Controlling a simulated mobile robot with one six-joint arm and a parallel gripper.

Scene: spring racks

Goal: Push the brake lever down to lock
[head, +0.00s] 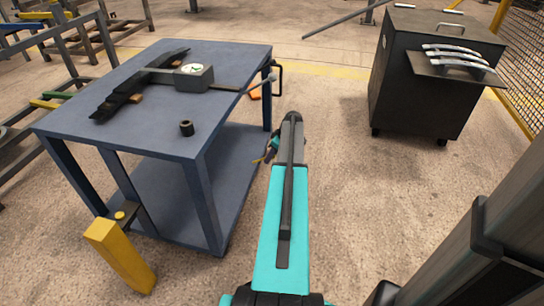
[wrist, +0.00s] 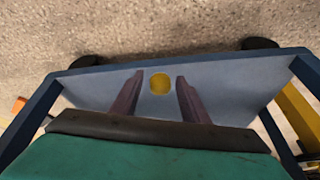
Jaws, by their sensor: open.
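The blue cart (head: 215,148) stands left of my arm, with a lower shelf. My gripper (wrist: 159,85) is open and empty, its two dark fingers apart over the cart's lower shelf (wrist: 95,88). A round yellow piece (wrist: 160,83) shows between the fingers; I cannot tell if they touch it. In the head view my gripper (head: 266,155) is mostly hidden behind my arm, near the cart's right side. I cannot tell which piece is the brake lever.
On the cart top are a gauge box (head: 194,77), a dark rack (head: 135,90) and a black ring (head: 186,128). A yellow post (head: 118,255) stands front left. A dark cabinet (head: 420,100) stands right.

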